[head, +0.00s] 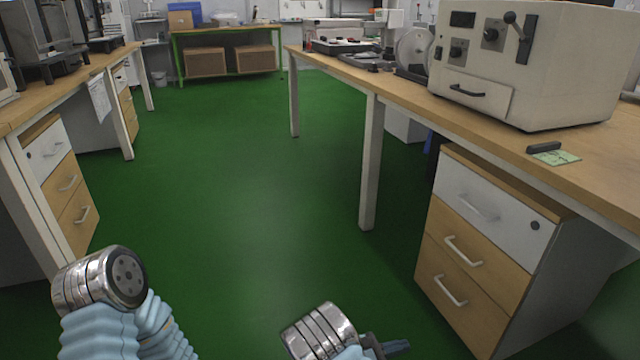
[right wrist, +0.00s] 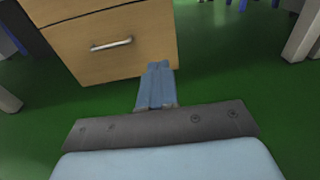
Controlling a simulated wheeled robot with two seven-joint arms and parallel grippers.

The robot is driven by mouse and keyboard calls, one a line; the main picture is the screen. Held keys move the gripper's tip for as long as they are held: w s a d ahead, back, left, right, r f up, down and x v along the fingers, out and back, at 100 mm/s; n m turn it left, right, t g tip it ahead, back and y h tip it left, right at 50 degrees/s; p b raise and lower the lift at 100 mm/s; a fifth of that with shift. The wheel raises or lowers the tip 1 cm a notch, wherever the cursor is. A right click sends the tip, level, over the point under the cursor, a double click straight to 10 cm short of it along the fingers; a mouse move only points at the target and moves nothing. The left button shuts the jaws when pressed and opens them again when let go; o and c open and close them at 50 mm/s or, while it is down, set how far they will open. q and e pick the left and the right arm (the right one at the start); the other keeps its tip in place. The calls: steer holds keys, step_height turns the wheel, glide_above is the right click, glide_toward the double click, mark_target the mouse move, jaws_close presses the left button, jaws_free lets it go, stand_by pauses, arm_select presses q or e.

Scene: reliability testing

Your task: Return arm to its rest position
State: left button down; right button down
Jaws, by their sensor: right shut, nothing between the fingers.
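My right gripper (head: 396,347) shows at the bottom of the head view, low over the green floor and left of the right-hand drawer cabinet. In the right wrist view its blue-grey fingers (right wrist: 156,86) are together with nothing between them. They point toward the lower front of a wooden drawer and appear apart from it, though the exact gap is hard to tell. My left arm shows at the lower left of the head view as a metal joint with a light blue sleeve. The left gripper is outside both views.
A drawer cabinet (head: 470,258) stands under the right workbench (head: 480,122), which carries a beige machine (head: 560,70) with a lever. A dark bar lies by a green card (head: 557,158). Another drawer cabinet (head: 68,185) stands at the left. The green floor (head: 235,190) between is clear.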

steer(key=s+d+f+m+g+y+p, duration=0.35)
steer(key=s+f+g+y, duration=0.3)
steer(key=s, duration=0.55)
steer(key=s+a+f+m+g+y+p, duration=0.1)
steer(key=s+a+f+m+g+y, duration=0.15)
steer(key=s+a+m+y, duration=0.4)
steer(key=s+a+r+m+y+p, duration=0.3)
steer(key=s+a+r+m+y, duration=0.1)
steer(key=a+r+m+y, duration=0.15)
steer(key=r+m+t, duration=0.1)
steer(key=m, duration=0.1)
steer(key=w+r+m+t+y+p, duration=0.1)
steer(key=r+m+t, duration=0.1)
steer(key=m, duration=0.1)
steer(key=w+r+m+t+y, duration=0.1)
steer(key=m+t, duration=0.1)
steer(key=shift+w+d+r+m+p, duration=0.2)
steer(key=shift+d+r+m+p, duration=0.1)
steer(key=shift+m+p, duration=0.1)
